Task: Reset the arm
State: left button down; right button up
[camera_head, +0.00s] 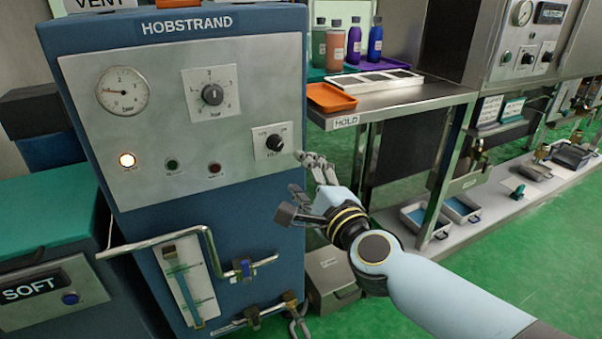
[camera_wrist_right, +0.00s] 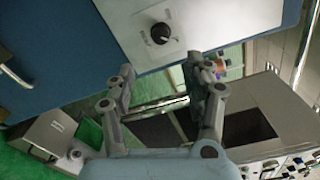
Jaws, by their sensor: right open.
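My right arm (camera_head: 430,285) reaches in from the lower right in the head view. Its gripper (camera_head: 302,182) is open and empty, in front of the right edge of the blue HOBSTRAND cabinet (camera_head: 200,225). The fingers lie just right of and below a small black rotary knob (camera_head: 275,143) on a light plate. In the right wrist view the two fingers of the gripper (camera_wrist_right: 168,80) stand apart with nothing between them. The knob (camera_wrist_right: 161,33) shows beyond the fingertips, apart from them. My left gripper is not in view.
A pressure gauge (camera_head: 122,91), a larger dial (camera_head: 212,94) and a lit lamp (camera_head: 127,160) are on the panel. A bent pipe (camera_head: 160,234) sticks out below. A metal shelf (camera_head: 400,100) holds an orange tray (camera_head: 331,97) and bottles. Green floor is free at the lower right.

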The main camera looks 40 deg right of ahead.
dwell(0.3)
jog(key=s+a+f+n+g+y, duration=0.15)
jog(key=s+f+n+g, duration=0.4)
jog(key=f, duration=1.05)
jog(key=s+a+f+n+g+y, duration=0.15)
jog(key=s+f+n, duration=0.55)
jog(key=s+f, duration=0.7)
jog(key=s+f+n+g, duration=0.5)
jog(key=s+f, duration=0.3)
jog(key=s, duration=0.5)
jog(key=s+f+n+g, duration=0.4)
jog(key=s+f+n, duration=0.3)
jog(key=s, duration=0.6)
jog(key=shift+d+f+g+y, duration=0.3)
jog(key=shift+d+f+g, duration=0.1)
jog(key=shift+f, duration=0.15)
jog(key=shift+s+n, duration=0.1)
jog(key=shift+n, duration=0.15)
